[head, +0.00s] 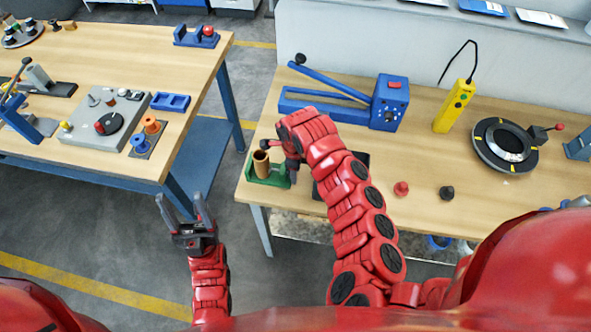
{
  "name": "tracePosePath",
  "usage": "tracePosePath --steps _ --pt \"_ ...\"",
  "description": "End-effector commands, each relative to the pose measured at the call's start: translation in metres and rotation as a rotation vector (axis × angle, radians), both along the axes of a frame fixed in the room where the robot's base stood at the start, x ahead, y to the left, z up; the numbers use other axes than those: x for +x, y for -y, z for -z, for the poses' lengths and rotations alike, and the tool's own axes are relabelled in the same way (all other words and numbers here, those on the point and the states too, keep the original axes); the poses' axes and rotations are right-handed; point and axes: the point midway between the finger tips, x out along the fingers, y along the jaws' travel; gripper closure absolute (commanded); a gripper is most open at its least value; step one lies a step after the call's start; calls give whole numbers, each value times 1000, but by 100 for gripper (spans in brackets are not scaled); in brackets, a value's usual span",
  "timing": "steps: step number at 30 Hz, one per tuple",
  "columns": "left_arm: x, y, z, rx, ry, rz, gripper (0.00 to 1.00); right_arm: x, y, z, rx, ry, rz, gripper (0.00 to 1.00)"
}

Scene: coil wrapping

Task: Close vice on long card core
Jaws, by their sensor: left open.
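A green vice (279,178) stands at the left front corner of the right-hand bench. A brown card core (261,163) stands upright at the vice's left side; I cannot tell how tightly the jaws meet it. My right gripper (292,166) points down at the right end of the vice, partly hidden by its own red wrist. I cannot tell whether it touches the vice or whether its fingers are open. My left gripper (181,198) is open and empty, over the floor gap between the two benches, its fingers pointing away from me.
On the right bench (330,84) stand a blue lever machine (389,103), a yellow handheld device (454,106), a black ring fixture (504,145), a red knob (401,188) and a black knob (446,193). The left bench (110,55) carries a grey plate (90,135) and blue trays.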

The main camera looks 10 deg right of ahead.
Motion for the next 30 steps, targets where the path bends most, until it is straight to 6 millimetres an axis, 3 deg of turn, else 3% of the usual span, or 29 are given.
tracePosePath --steps 1,6,8,14,30 --pt "0 0 0 0 0 0 38 0 0 0 0 0 0 62" --pt "0 0 0 0 0 0 38 0 0 0 0 0 0 93" --pt "0 0 0 0 0 0 38 0 0 0 0 0 0 100" --pt "0 0 5 0 0 0 38 2 0 2 4 -9 3 100" --pt "0 0 66 0 0 0 38 7 1 5 67 -192 9 100"
